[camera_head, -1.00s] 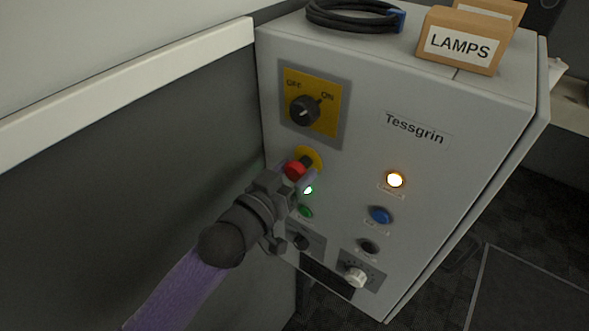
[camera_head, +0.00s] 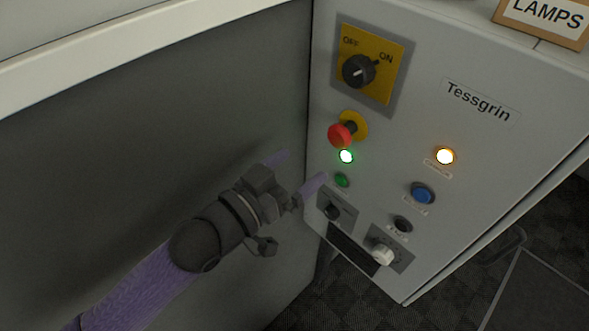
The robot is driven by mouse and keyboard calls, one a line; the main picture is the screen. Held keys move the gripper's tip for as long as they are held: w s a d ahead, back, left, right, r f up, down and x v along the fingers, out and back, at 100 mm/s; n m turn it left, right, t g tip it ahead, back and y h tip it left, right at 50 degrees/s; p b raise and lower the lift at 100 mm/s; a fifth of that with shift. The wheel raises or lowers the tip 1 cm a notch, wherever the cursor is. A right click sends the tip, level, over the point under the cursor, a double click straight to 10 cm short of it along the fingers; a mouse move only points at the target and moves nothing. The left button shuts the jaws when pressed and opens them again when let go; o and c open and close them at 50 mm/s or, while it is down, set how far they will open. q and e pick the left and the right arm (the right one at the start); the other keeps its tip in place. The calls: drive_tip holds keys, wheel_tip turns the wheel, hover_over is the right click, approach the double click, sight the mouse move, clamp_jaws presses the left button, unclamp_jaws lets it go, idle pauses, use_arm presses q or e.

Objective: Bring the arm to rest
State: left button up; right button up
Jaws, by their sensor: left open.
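My left arm comes in from the lower left in a purple sleeve. My left gripper (camera_head: 302,172) is open and empty, its two pale purple fingers apart in front of the dark wall and the cabinet's left edge. It looks clear of the red mushroom button (camera_head: 341,134) and the green button (camera_head: 341,181), which lie just to its right in the picture. The grey control cabinet (camera_head: 470,145) is labelled Tessgrin. My right gripper is out of view.
The rotary switch (camera_head: 358,71) points towards ON. The green lamp (camera_head: 346,157) and the amber lamp (camera_head: 445,156) are lit. A blue button (camera_head: 422,193), a black button (camera_head: 402,224) and a white knob (camera_head: 381,254) sit lower.

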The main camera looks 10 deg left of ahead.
use_arm(q)
drive_tip(key=shift+s, duration=0.15)
drive_tip(key=s+a+f+n+g+y, duration=0.2)
drive_tip(key=s+a+f+g+y, duration=0.25)
drive_tip(key=s+f, duration=0.25)
drive_tip(key=s+a+f+n+g+y, duration=0.1)
drive_tip(key=s+a+f+g+y, duration=0.3)
drive_tip(key=s+f+g+y, duration=0.3)
drive_tip(key=s+f+b, duration=0.3)
drive_tip(key=f+b, duration=1.2)
drive_tip(key=f, duration=1.8)
drive_tip(key=s+a+f+g+b, duration=0.1)
drive_tip(key=s+f+b, duration=0.5)
drive_tip(key=f, duration=0.6)
drive_tip(key=s+a+f+g+b, duration=0.1)
drive_tip(key=s+a+f+b, duration=0.1)
drive_tip(key=s+f+b, duration=0.5)
wheel_tip(320, 180, down, 6)
drive_tip(key=shift+s+a+f+h+b, duration=0.3)
drive_tip(key=shift+s+a+h, duration=0.1)
drive_tip(key=shift+s, duration=0.5)
drive_tip(key=shift+g, duration=0.25)
